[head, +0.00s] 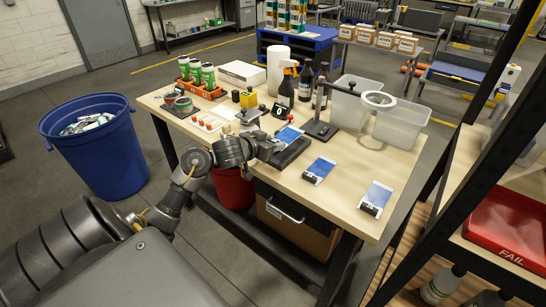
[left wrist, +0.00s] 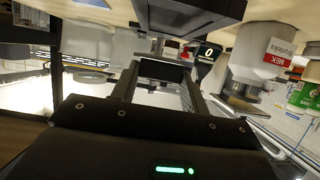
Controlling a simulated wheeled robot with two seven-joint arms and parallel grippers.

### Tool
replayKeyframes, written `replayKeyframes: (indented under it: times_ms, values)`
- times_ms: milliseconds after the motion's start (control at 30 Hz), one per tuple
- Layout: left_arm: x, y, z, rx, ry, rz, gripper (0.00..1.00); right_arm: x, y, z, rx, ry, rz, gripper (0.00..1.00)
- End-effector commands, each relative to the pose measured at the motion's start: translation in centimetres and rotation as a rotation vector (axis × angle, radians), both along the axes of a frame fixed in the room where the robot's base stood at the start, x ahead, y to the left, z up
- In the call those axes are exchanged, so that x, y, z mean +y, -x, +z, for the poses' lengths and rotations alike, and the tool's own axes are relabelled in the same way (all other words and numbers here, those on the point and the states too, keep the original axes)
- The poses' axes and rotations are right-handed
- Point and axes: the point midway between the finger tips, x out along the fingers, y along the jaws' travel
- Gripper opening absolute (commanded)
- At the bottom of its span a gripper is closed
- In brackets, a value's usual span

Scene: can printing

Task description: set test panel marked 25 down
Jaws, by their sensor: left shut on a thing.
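My left gripper (head: 272,146) reaches in from the left over the front edge of the table. It is shut on the near end of a blue and white test panel (head: 289,134). The panel is over or on a dark block (head: 295,152); I cannot tell whether they touch. No number is readable on it. In the left wrist view the gripper fingers (left wrist: 160,85) show, but the panel is unclear. My right gripper is not in view.
A black stand with a ring lamp (head: 379,100) rises behind the block. Spray bottle (head: 286,88), dark bottles and clear bins (head: 400,122) stand at the back. Orange-red pieces lie at left. The table's front right is clear around the two panels.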

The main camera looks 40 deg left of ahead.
Motion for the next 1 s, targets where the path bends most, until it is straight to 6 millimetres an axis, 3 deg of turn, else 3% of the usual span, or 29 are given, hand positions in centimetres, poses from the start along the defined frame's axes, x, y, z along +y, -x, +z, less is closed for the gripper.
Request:
replayKeyframes:
  times_ms: [100, 333, 600, 1000]
  values:
    - [0.5, -0.7, -1.1, -0.001, 0.002, 0.000, 0.14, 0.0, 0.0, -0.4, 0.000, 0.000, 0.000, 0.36]
    - [0.8, -1.1, -1.6, 0.000, -0.001, -0.001, 0.14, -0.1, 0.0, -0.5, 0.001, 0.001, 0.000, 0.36]
    - [1.0, -1.4, -4.8, 0.001, 0.001, -0.001, 0.14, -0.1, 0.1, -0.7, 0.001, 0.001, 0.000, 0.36]
    - [1.0, -1.4, -5.3, 0.000, -0.001, 0.000, 0.14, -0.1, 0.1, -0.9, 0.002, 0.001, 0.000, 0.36]
